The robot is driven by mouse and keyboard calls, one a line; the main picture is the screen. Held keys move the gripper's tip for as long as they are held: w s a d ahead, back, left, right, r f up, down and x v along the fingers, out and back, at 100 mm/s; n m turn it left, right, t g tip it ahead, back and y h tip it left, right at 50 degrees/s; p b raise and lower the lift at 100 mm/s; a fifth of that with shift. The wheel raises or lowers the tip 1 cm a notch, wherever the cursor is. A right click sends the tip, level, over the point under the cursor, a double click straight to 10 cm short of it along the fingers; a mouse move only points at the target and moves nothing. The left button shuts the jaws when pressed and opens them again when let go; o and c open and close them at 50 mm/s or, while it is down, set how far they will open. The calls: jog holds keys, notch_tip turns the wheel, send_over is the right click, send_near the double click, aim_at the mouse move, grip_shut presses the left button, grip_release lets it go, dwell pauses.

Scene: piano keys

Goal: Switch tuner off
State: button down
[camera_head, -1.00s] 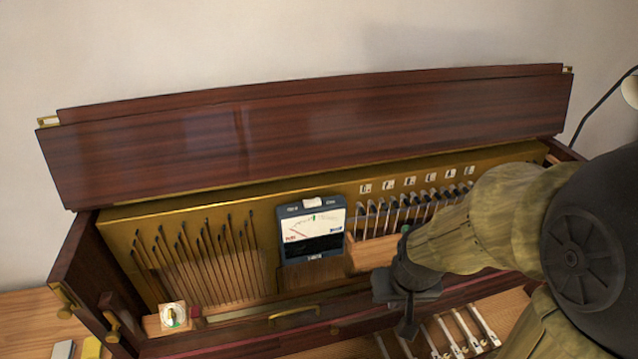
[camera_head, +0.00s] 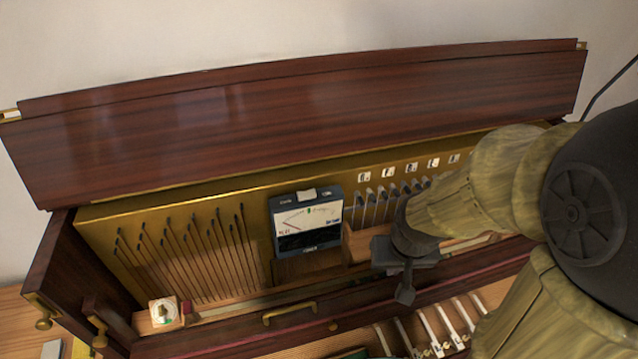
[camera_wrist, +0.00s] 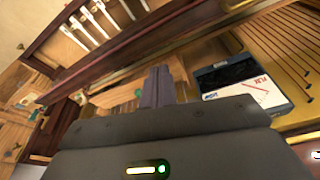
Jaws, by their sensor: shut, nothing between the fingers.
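The tuner (camera_head: 308,228) is a dark blue-black box with a white dial face, standing inside the open piano in front of the brass panel. A small pale switch (camera_head: 307,194) sits on its top edge; I cannot tell its setting. My gripper (camera_head: 405,292) is to the right of the tuner and nearer the front, pointing down, apart from it. In the wrist view, the shut, empty fingers (camera_wrist: 157,86) show with the tuner (camera_wrist: 243,82) to their right. The switch is not clear in that view.
The raised wooden lid (camera_head: 300,115) stands behind. Thin hammers (camera_head: 190,255) fill the left side, and labelled hammers (camera_head: 385,200) stand right of the tuner, partly hidden by my arm. A small box with a dial (camera_head: 165,312) sits at front left. A brass handle (camera_head: 290,313) lies along the front rail.

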notch_tip(320, 180, up, 16)
jog(key=n, duration=0.3)
send_over(307, 195)
jog(key=s+d, duration=0.3)
jog(key=shift+y, duration=0.4)
jog(key=p+x, duration=0.3)
jog(key=x, duration=0.8)
jog(key=shift+w+d+f+p, duration=0.1)
jog(key=shift+w+f+p, duration=0.1)
jog(key=shift+p, duration=0.1)
jog(key=shift+f, duration=0.65)
